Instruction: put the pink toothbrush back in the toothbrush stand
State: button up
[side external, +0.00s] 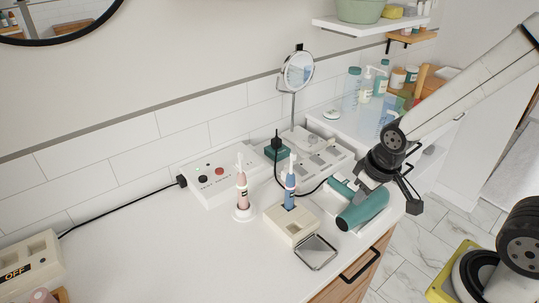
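The pink toothbrush (242,189) stands upright on a small round white base (243,214) on the white counter. To its right, a cream block-shaped stand (291,229) holds a blue toothbrush (289,190) upright. My gripper (386,194) is at the right edge of the counter, well to the right of both toothbrushes. Its fingers are spread apart, with nothing seen between them. It is above and beside a teal hair dryer (362,210); I cannot tell whether they touch.
A square dark-framed tray (316,252) lies in front of the stand. Behind are a white power box (220,175), a black plug with its cable (277,145) and a round mirror (298,72).

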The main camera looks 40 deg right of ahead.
jog(key=o, duration=0.3)
jog(key=shift+o, duration=0.2)
jog(key=w+r+n+t, duration=0.1)
jog(key=w+r+n, duration=0.2)
jog(key=w, duration=0.5)
jog(key=w+d+r+n+t, duration=0.1)
jog(key=w+r+n, duration=0.2)
jog(key=w, duration=0.5)
jog(key=w+r+n+t, duration=0.1)
jog(key=w+r+n, duration=0.25)
jog(key=w, duration=0.45)
jog(key=a+n+g, duration=0.2)
jog(key=a, duration=0.3)
jog(key=w+a+f+n+g, duration=0.1)
jog(key=a+n, duration=0.2)
jog(key=a, duration=0.1)
jog(key=w+a+f+n+g, duration=0.1)
jog(key=a+n+g, duration=0.1)
jog(key=a, duration=0.3)
jog(key=shift+a+n+g, duration=0.3)
jog(key=shift+a+n, duration=0.05)
jog(key=shift+n, duration=0.4)
jog(key=shift+f, duration=1.3)
jog(key=shift+f, duration=0.1)
